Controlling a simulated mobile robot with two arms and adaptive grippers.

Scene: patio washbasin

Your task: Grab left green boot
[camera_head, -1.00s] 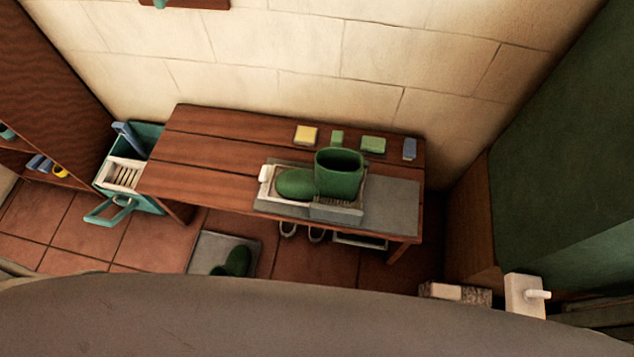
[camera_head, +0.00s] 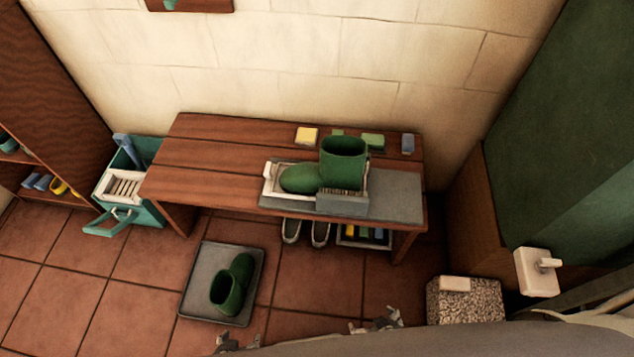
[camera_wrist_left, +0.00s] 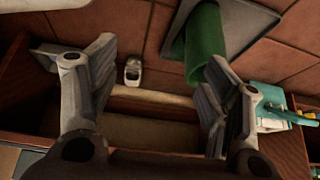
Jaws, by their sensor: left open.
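One green boot (camera_head: 228,290) rests on a grey tray (camera_head: 190,299) on the floor, its shaft opening toward me and its toe away. Another green boot (camera_head: 343,163) stands on the bench in a pale brush tray (camera_head: 342,205), toe to the left. My left gripper (camera_head: 237,344) is low in the head view, just below the floor tray and apart from the boot. In the left wrist view its jaws (camera_wrist_left: 160,75) are open and empty; a green boot (camera_wrist_left: 206,42) shows beyond the right finger. My right gripper (camera_head: 376,322) is small at the bottom, its jaws unclear.
The wooden bench (camera_head: 215,155) carries a yellow sponge (camera_head: 306,135) and small blocks. A teal caddy (camera_head: 130,190) is at left, a speckled block (camera_head: 466,302) at right. Floor around the tray is open.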

